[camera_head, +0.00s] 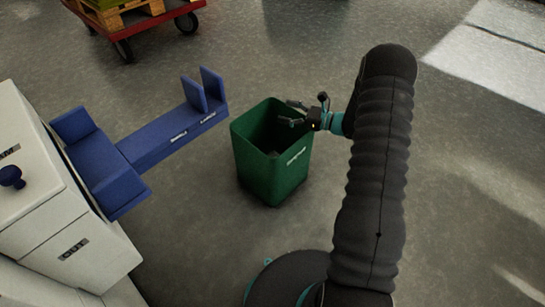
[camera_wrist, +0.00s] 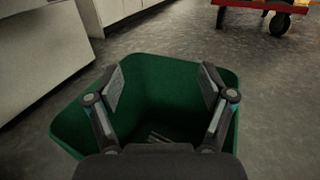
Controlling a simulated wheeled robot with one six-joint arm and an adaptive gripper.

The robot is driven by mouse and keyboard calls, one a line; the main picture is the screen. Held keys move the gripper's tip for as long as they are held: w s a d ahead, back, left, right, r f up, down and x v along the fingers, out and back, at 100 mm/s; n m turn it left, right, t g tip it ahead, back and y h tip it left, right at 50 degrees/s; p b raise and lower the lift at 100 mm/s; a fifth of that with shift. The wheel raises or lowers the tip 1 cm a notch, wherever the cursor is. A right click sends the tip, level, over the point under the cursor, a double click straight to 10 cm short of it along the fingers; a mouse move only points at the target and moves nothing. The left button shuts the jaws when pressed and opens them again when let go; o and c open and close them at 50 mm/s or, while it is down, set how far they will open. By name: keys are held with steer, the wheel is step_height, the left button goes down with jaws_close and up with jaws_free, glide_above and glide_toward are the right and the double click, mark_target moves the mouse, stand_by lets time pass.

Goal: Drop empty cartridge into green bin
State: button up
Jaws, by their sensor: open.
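The green bin (camera_head: 270,175) stands upright on the floor in the middle of the head view, with a pale label on its front. My gripper (camera_head: 290,113) is at the bin's right side, with its fingers over the open top. In the wrist view, my gripper (camera_wrist: 161,76) has its fingers spread wide with nothing between them. The bin (camera_wrist: 165,100) lies beneath them in that view. A small pale, striped thing (camera_wrist: 158,138) shows low inside the bin, partly hidden by my gripper; I cannot tell if it is the cartridge. No cartridge is clearly seen elsewhere.
A blue holder (camera_head: 165,137) with upright plates extends from a pale machine (camera_head: 60,220) at the left, close to the bin. A red cart (camera_head: 150,20) with a wooden pallet stands at the back left. The floor behind the bin is clear.

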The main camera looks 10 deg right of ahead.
steer(key=v, duration=0.9)
